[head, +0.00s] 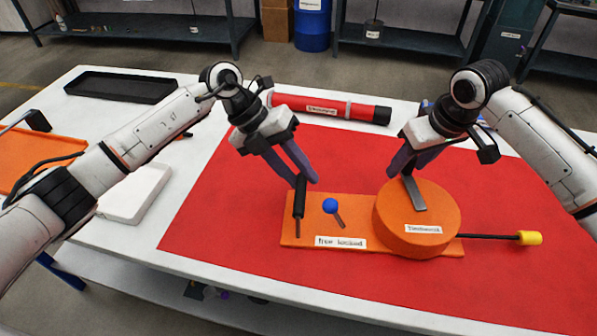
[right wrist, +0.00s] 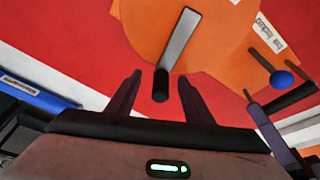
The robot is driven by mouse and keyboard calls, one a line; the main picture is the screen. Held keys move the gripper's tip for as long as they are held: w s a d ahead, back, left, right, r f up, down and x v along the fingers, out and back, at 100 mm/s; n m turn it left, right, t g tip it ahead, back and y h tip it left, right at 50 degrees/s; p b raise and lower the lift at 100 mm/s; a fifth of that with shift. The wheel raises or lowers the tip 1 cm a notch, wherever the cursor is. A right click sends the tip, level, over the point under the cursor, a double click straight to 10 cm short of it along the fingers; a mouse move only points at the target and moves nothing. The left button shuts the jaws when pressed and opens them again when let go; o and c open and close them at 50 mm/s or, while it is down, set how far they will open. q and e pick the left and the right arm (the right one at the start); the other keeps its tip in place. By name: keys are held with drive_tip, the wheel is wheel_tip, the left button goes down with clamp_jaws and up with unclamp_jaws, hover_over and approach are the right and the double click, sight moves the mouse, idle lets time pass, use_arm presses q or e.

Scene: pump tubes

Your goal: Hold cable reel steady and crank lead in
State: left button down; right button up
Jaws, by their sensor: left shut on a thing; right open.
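The orange cable reel (head: 415,225) sits on the right part of an orange base plate (head: 350,206). A grey crank arm (head: 414,193) lies across its top; its black knob shows in the right wrist view (right wrist: 160,88). A lead (head: 490,237) with a yellow end (head: 530,238) runs out of the reel to the right. My left gripper (head: 303,181) is shut on the upright black handle (head: 299,200) at the plate's left end. My right gripper (head: 406,172) is open above the crank, its fingers either side of the knob in the right wrist view.
A blue ball knob (head: 330,205) on a short stem stands between handle and reel. The red mat (head: 235,215) is bare left of the plate. A red tube (head: 325,107) lies behind. A white tray (head: 135,193) and black tray (head: 120,87) sit at left.

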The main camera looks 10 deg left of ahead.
clamp_jaws()
drive_tip(key=shift+f, duration=0.35)
drive_tip(key=shift+d, duration=0.1)
